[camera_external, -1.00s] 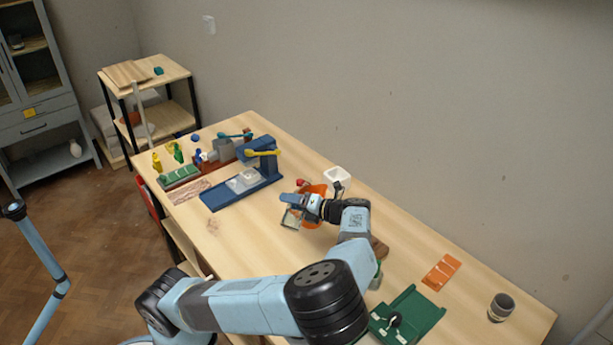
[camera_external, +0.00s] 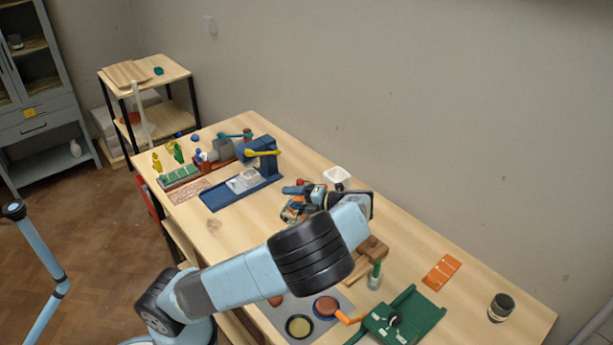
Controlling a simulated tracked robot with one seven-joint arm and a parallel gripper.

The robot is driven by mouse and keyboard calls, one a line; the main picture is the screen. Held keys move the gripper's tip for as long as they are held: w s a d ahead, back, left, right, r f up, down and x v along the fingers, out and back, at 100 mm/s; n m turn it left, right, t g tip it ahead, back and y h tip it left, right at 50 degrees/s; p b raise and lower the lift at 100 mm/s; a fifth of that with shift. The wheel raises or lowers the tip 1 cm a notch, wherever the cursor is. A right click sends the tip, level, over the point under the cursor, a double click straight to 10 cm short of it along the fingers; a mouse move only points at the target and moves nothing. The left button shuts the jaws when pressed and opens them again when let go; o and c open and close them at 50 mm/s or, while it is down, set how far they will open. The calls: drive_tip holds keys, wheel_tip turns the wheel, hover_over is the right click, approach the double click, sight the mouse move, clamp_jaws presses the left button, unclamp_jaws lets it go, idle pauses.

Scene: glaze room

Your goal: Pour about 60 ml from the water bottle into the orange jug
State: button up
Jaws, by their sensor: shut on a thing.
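My gripper (camera_external: 305,198) is over the middle of the table, near the wall side. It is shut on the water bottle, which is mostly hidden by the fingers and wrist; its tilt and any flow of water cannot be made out. The orange jug (camera_external: 294,207) is right at the gripper, and only small orange patches of it show around the fingers. I cannot tell whether the bottle touches the jug or how much water is in it.
A white square bowl (camera_external: 337,176) stands just behind the gripper. A blue press-like stand (camera_external: 232,193) is to the left. A small green-topped container (camera_external: 375,277), a wooden block (camera_external: 371,249), a green holder (camera_external: 403,318) and a dark cup (camera_external: 501,307) are to the right.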

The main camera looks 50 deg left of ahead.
drive_tip(key=shift+m, duration=0.3)
drive_tip(key=shift+f+m+p, duration=0.3)
drive_tip(key=shift+f, duration=0.1)
drive_tip(key=shift+s+d+f, duration=0.15)
drive_tip(key=shift+s+d, duration=0.1)
drive_tip(key=shift+s, duration=0.05)
idle(0.6)
drive_tip(key=shift+f+m+g+p, duration=0.3)
drive_tip(key=shift+m+p, duration=0.1)
drive_tip(key=shift+p, duration=0.3)
idle(1.2)
drive_tip(key=shift+r, duration=0.1)
drive_tip(key=shift+s+d+r+n, duration=0.1)
drive_tip(key=shift+r+n, duration=0.65)
drive_tip(key=shift+n, duration=0.05)
drive_tip(key=shift+n+t, duration=0.4)
drive_tip(key=shift+s+f+n+b, duration=0.2)
drive_tip(key=shift+f+n+b, duration=0.15)
drive_tip(key=shift+n, duration=0.15)
